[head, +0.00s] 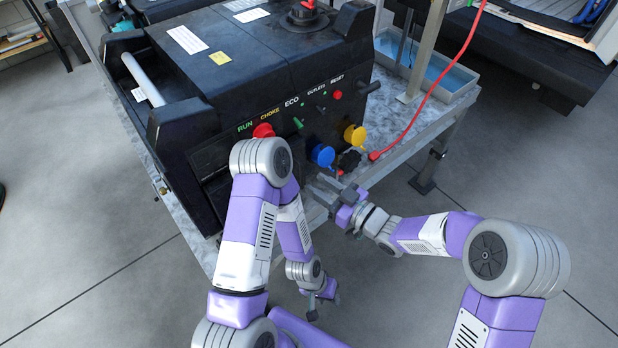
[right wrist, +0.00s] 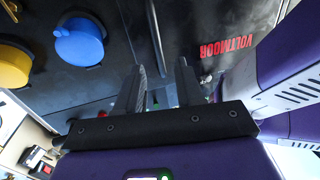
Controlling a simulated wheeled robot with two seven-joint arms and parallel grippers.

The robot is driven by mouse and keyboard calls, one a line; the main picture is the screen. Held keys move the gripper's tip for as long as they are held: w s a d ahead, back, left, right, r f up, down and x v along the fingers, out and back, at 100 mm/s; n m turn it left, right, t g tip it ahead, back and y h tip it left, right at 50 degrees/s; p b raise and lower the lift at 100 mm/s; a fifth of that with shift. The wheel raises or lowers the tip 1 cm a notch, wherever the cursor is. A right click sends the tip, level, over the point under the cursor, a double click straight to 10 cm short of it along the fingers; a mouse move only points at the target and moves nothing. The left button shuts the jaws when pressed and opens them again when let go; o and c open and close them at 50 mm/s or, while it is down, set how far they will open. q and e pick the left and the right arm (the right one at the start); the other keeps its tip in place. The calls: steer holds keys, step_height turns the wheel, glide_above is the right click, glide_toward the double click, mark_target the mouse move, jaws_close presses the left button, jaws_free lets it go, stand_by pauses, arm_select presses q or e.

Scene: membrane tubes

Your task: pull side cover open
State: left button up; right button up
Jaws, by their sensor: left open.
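A black generator (head: 235,60) stands on a metal-topped table, its control panel facing me. A dark lower front panel (head: 205,165) is partly hidden behind my left arm; I cannot tell whether this is the side cover. My right gripper (head: 325,190) is close to the lower right of the generator's front, below the blue outlet cap (head: 322,155). In the right wrist view its two fingers (right wrist: 160,85) are apart with nothing seen held, in front of the dark face marked VOLTMOOR (right wrist: 228,45). My left gripper (head: 321,298) hangs low in front of the table, open and empty.
A yellow cap (head: 355,134) and a black knob (head: 349,160) sit near the blue cap. The floor in front is clear.

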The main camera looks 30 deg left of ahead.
steer(key=shift+w+a, duration=0.25)
steer(key=shift+a, duration=0.75)
steer(key=shift+w+a, duration=0.2)
steer(key=shift+a, duration=0.8)
jaws_close()
